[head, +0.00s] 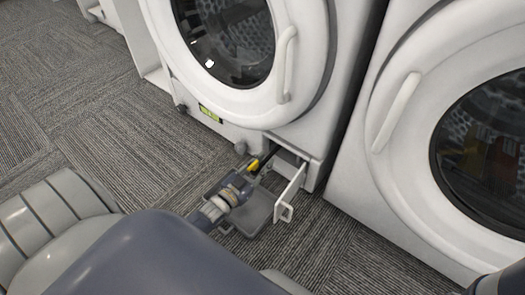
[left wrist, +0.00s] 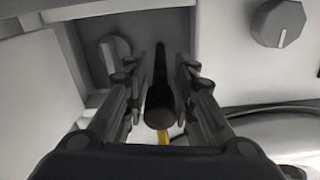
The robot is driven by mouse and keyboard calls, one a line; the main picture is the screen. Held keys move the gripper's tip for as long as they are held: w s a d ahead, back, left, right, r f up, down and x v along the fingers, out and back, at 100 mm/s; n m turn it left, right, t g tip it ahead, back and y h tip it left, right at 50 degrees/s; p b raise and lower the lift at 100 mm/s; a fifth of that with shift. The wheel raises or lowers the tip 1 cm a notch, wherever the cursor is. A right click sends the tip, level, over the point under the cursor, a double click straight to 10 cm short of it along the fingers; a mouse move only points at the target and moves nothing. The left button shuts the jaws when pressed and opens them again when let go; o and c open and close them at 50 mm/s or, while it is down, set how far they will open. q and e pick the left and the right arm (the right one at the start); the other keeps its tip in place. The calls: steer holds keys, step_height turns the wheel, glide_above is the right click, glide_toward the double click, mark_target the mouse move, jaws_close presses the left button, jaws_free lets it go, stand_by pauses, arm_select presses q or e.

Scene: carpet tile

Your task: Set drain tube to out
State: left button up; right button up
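The drain tube (left wrist: 162,105) is a black tube with a rounded end, in the open lower compartment of the middle white washer (head: 318,60). In the head view the tube (head: 267,160) is mostly hidden by my left gripper (head: 258,168), which is at the compartment opening. In the left wrist view the fingers of my left gripper (left wrist: 174,58) stand on either side of the tube, with a gap showing on the left side. A yellow piece (left wrist: 163,136) shows below the tube's end. My right gripper is not in view.
The white compartment flap (head: 291,190) hangs open just right of my left gripper. A light knob (left wrist: 112,55) sits inside the compartment, and a round grey knob (left wrist: 279,23) is on the right. Another washer (head: 402,190) stands close on the right. Carpet (head: 120,140) is clear at left.

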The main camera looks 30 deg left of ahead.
arm_select(q)
steer(key=shift+o, duration=0.2)
steer(key=shift+r, duration=0.15)
step_height(320, 180, up, 10)
steer(key=shift+f, duration=0.15)
stand_by(0.5)
stand_by(0.4)
steer(key=shift+s, duration=0.1)
